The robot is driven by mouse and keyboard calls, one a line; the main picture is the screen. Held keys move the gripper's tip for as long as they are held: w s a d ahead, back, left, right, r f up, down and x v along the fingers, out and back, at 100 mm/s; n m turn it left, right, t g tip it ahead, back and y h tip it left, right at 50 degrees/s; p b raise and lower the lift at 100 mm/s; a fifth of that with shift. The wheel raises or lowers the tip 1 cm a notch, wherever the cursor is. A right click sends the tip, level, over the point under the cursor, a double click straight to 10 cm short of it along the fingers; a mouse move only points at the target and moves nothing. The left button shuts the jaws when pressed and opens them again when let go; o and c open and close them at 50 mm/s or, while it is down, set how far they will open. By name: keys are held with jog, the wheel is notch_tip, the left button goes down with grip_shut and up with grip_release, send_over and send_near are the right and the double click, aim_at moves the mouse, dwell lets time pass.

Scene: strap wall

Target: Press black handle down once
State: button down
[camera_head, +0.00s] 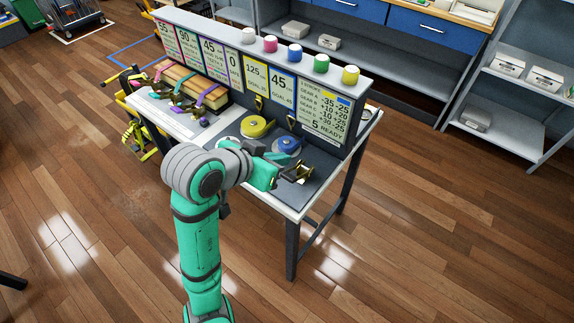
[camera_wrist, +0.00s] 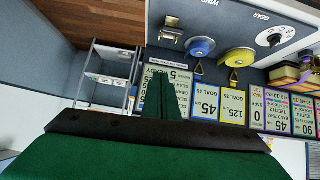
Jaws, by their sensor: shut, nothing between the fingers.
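My gripper (camera_head: 280,162) is shut and empty, over the front right part of the table. Its green fingers (camera_wrist: 166,98) are together in the wrist view. Near its tip is a small brass ratchet mechanism with a dark part (camera_head: 301,172), which also shows in the wrist view (camera_wrist: 172,34). I cannot tell whether that dark part is the black handle, or whether the gripper touches it. A blue round drum (camera_head: 287,145) and a yellow round drum (camera_head: 256,127) stand beside it, also in the wrist view as blue (camera_wrist: 201,47) and yellow (camera_wrist: 239,57).
A panel wall of number signs (camera_head: 268,82) stands along the table's back, with colored knobs on top (camera_head: 295,50). Strapped wooden boards (camera_head: 185,85) with several ratchets lie at the left. A gear dial (camera_wrist: 275,39) shows in the wrist view. Floor in front is clear.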

jog(key=shift+s+a+r+g+y, duration=0.1)
jog(key=shift+a+g+y, duration=0.1)
jog(key=shift+a, duration=0.2)
jog(key=shift+s+a+r+g+y, duration=0.1)
jog(key=shift+a+g+y, duration=0.1)
jog(key=shift+a, duration=0.2)
send_over(287, 177)
jog(key=w, duration=0.1)
jog(key=f, duration=0.6)
jog(key=shift+d+f, duration=0.15)
jog(key=shift+d, duration=0.15)
jog(key=f, duration=0.3)
jog(key=shift+s+a, duration=0.15)
jog(key=shift+s, duration=0.05)
jog(key=shift+s+a+f, duration=0.2)
jog(key=shift+f, duration=0.25)
jog(key=shift+s+d+f, duration=0.1)
